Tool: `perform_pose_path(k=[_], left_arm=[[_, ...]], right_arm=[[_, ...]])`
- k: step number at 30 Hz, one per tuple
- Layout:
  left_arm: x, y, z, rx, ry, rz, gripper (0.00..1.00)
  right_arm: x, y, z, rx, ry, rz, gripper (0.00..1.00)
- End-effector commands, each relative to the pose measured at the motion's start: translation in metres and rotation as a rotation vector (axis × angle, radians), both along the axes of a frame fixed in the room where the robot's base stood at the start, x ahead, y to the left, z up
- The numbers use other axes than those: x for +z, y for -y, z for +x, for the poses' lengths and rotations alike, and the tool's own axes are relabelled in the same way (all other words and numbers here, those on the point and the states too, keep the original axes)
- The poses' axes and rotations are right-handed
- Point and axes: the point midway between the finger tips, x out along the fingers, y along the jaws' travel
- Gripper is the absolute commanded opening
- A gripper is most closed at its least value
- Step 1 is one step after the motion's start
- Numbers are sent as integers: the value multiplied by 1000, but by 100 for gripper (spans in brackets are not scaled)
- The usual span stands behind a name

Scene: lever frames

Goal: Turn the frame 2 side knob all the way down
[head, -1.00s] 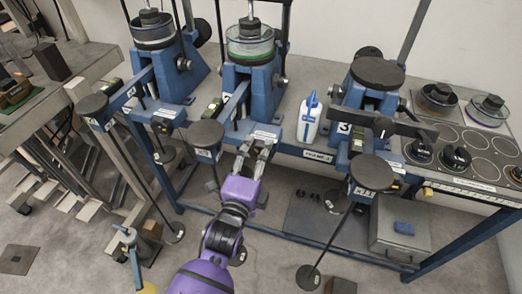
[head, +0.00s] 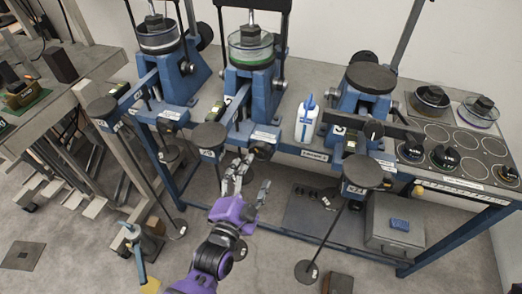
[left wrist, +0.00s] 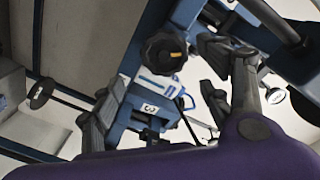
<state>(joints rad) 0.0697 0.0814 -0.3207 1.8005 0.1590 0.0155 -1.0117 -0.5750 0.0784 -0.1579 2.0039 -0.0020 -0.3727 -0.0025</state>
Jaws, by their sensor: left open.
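Frame 2 (head: 262,92) is the blue middle lever frame in the head view, with a green-ringed glass dish and a weight on top. A round black knob (head: 262,150) sits at its bench's front edge. The left wrist view shows a black knob with an orange mark (left wrist: 164,54); its mark points sideways. I take these for the same side knob. My left gripper (head: 252,174) is open and empty, just below and in front of the knob in the head view. In the left wrist view its fingers (left wrist: 158,88) stand apart on either side, not visibly touching the knob.
A round black lever pad (head: 207,135) is left of my gripper and another (head: 363,171) is to the right. A white bottle (head: 306,120) stands on the bench. A grey box (head: 395,238) is on the low shelf.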

Motion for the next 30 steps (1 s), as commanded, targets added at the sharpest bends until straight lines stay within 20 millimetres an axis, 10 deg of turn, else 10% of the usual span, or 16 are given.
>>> perform_pose_path(k=[6,13,30], left_arm=[[4,-4,-12,14,-335,-957,70],[1,-8,-14,38,-570,-1670,70],[2,3,27,38,-625,-1857,70]], right_arm=[[-2,-1,-10,0,-21,6,0],[-6,-4,-14,6,-32,11,0],[-8,-4,-12,-4,-29,13,0]])
